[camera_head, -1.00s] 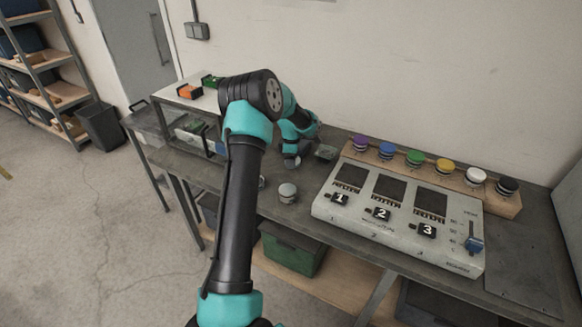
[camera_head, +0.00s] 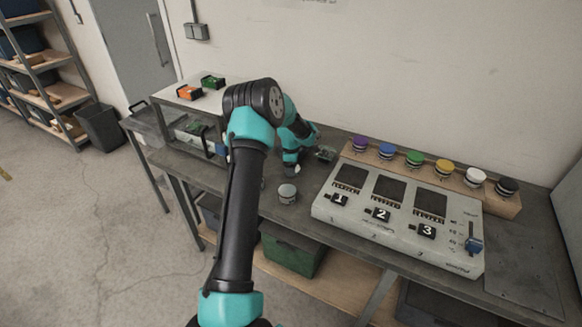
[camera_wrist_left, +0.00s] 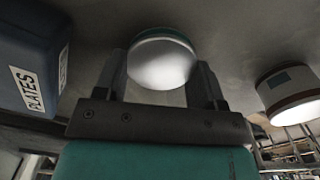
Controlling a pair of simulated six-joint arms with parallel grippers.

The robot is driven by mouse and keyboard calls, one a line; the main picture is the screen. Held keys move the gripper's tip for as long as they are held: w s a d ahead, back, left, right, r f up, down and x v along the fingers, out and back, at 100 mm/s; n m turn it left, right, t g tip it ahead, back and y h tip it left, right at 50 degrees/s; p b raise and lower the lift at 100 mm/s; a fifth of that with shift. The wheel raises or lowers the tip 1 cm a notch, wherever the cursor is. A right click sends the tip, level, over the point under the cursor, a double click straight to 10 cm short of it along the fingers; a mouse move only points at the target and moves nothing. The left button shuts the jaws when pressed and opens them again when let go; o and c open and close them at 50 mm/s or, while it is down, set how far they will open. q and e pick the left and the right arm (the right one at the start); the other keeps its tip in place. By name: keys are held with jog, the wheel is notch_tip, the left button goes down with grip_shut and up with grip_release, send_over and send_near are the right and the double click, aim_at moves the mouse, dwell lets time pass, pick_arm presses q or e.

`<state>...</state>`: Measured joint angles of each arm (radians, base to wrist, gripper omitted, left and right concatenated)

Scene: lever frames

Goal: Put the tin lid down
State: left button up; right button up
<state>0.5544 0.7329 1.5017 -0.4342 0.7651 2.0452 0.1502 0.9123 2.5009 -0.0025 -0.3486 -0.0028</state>
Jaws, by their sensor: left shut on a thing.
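My left gripper (camera_head: 290,171) is low over the workbench, just behind a small grey-white tin (camera_head: 287,193). In the left wrist view my left gripper (camera_wrist_left: 162,80) is shut on a round white thing with a thin teal rim, which I take to be the tin lid (camera_wrist_left: 162,64). A white tin with a dark label (camera_wrist_left: 288,90) stands to its right in that view, apart from the fingers. The lid is not clear in the head view, and I cannot tell whether it touches the bench. My right gripper is not in view.
A blue box marked PLATES (camera_wrist_left: 30,65) is at the left of the wrist view. A grey console (camera_head: 400,222) with numbered keys stands to the right. Behind it is a wooden rack (camera_head: 440,182) of coloured knobs. A small dark object (camera_head: 325,154) lies behind the gripper.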

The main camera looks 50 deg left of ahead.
pick_arm(q)
jog(key=o, duration=0.9)
notch_tip(320, 180, up, 12)
jog(key=shift+r, duration=0.15)
dwell(0.4)
